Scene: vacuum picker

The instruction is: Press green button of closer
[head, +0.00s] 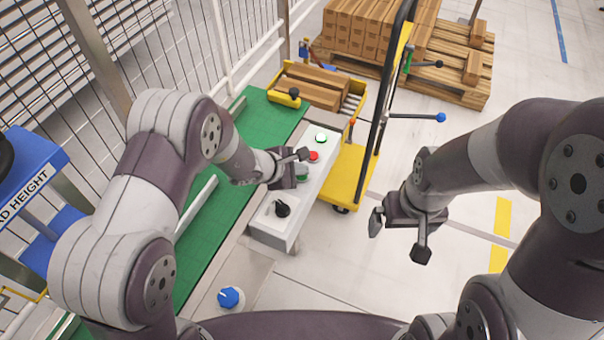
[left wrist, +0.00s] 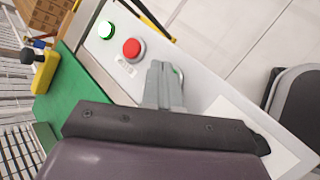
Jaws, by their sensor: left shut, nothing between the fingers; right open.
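The grey-white control box (head: 268,231) holds a row of controls. A pale lit green button (head: 320,138) is at its far end, a red button (head: 314,156) comes closer, then a darker green button (head: 302,177). My left gripper (head: 297,168) is shut and empty, right at this nearer green button and partly covering it. In the left wrist view the shut fingers (left wrist: 161,84) hide most of that button; a sliver of green (left wrist: 177,72) shows beside them. Contact cannot be told. My right gripper (head: 398,238) is open and empty over the floor.
A black knob (head: 282,208) sits on the box's near end. A green conveyor belt (head: 262,112) runs along its left. A yellow cart (head: 347,172) with a tall black frame stands to the right. A blue knob (head: 229,298) is nearer me. Floor on the right is clear.

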